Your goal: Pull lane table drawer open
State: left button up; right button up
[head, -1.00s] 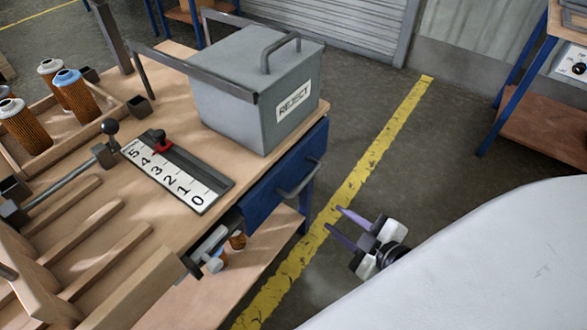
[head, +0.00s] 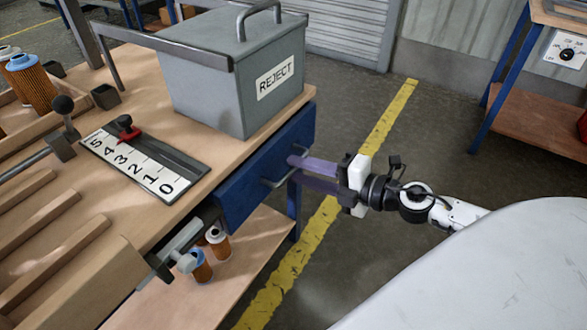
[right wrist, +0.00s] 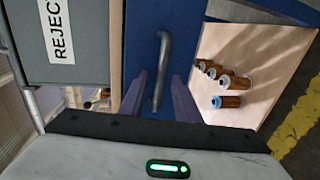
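The lane table (head: 75,85) has a blue drawer (head: 236,196) under its top, and the drawer front looks closed. A grey bar handle (head: 277,180) sticks out from the drawer front. My right gripper (head: 294,172) is open, its two purple fingers pointing at the drawer front by the handle. In the right wrist view the handle (right wrist: 163,60) stands ahead, its lower end between the two fingertips (right wrist: 160,85). I cannot tell whether the fingers touch it. My left gripper is not in view.
A grey REJECT bin (head: 240,90) stands on the table above the drawer. A numbered scale with a red slider (head: 130,135) lies beside it. Orange filter cartridges (head: 201,265) stand on the lower shelf (head: 245,262). The floor right of the table is clear around a yellow line (head: 320,240).

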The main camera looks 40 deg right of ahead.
jog(key=shift+x, duration=1.3)
jog(key=shift+c, duration=0.4)
grip_shut()
